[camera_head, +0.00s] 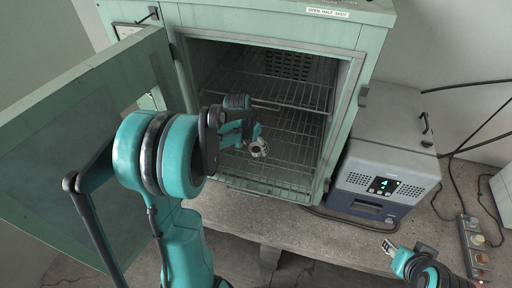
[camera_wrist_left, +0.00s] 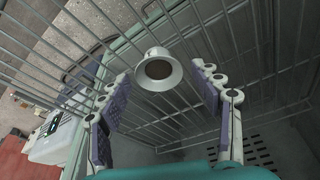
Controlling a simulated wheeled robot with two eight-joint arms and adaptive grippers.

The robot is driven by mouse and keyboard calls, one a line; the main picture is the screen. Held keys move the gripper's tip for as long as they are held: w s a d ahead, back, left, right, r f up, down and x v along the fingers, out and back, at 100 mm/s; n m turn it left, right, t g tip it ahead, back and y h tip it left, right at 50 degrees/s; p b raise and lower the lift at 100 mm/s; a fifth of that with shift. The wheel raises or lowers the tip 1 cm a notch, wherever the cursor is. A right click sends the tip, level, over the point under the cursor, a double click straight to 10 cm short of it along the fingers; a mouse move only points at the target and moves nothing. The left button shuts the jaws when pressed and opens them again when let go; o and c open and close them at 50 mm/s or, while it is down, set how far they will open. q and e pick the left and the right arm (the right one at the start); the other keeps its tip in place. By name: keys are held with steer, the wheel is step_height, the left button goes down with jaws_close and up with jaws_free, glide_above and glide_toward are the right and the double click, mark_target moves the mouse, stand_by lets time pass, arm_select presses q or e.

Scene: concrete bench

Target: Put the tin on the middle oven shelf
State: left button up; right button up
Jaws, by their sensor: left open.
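The tin (camera_head: 259,148) is a small, pale, round piece inside the open oven (camera_head: 350,100), seen over the middle wire shelf (camera_head: 290,153). It appears to rest on that shelf, though contact is hard to make out. My left gripper (camera_head: 247,133) reaches in below the upper shelf and is open. In the left wrist view the tin (camera_wrist_left: 158,70) shows a dark round centre and pale flared rim, just beyond and between the spread fingertips (camera_wrist_left: 160,82), with gaps on both sides. My right gripper (camera_head: 389,247) is low at the right, away from the oven; its jaws are unclear.
The upper wire shelf (camera_head: 270,87) lies above my left gripper, and another rack (camera_head: 265,187) lies below. The oven door (camera_head: 80,140) stands open at left. A grey-blue device (camera_head: 385,165) with a lit display and a power strip (camera_head: 474,245) are at right.

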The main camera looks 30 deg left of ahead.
arm_select(q)
steer(key=v, duration=0.9)
steer(key=s+d+r+n+t, duration=0.1)
steer(key=s+d+t, duration=0.2)
steer(key=s+d, duration=1.3)
steer(key=shift+n+t+y, duration=0.3)
steer(key=shift+n+t, duration=0.1)
step_height(320, 180, down, 23)
steer(key=b, duration=2.3)
steer(key=shift+f, duration=0.2)
